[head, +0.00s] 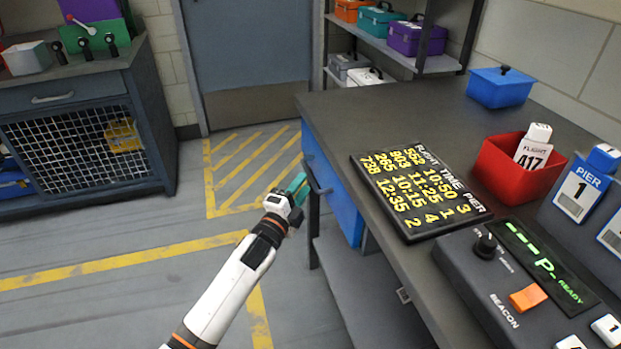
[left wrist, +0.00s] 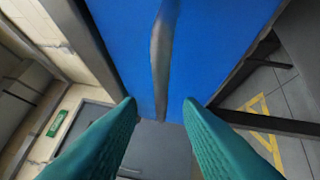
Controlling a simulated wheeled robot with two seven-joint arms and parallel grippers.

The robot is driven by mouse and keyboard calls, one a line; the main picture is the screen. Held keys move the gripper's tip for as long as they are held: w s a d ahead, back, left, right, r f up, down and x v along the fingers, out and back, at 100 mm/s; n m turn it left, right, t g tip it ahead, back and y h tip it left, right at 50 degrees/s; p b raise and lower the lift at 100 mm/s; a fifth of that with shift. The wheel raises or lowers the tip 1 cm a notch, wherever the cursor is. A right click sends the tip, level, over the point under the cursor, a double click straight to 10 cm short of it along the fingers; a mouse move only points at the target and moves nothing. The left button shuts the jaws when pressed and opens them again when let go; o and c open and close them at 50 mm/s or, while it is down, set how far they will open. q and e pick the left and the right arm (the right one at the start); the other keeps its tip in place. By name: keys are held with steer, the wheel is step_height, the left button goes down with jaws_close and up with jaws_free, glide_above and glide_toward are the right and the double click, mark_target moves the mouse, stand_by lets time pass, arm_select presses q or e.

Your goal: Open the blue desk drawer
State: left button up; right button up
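The blue desk drawer (head: 343,208) sits under the left edge of the dark desk top, its front close to that edge. Its dark handle (head: 318,182) is partly behind my left gripper (head: 299,187), which is at the drawer front. In the left wrist view, the blue drawer front (left wrist: 218,45) fills the top middle, and the grey bar handle (left wrist: 159,65) runs lengthwise, lined up with the gap between my teal fingers (left wrist: 160,108). The fingers are apart, with no contact on the handle visible. My right gripper is not in view.
The desk top (head: 330,103) bears a flight board (head: 420,192), a red bin (head: 498,170), a blue box (head: 500,87) and a control panel (head: 520,285). A grey cabinet (head: 150,115) stands at the left. The striped floor (head: 235,165) between is clear.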

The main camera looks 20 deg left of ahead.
mark_target(310, 174)
arm_select(q)
steer(key=x, duration=0.5)
steer(key=shift+b, duration=0.3)
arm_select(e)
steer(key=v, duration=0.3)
arm_select(q)
jaws_close()
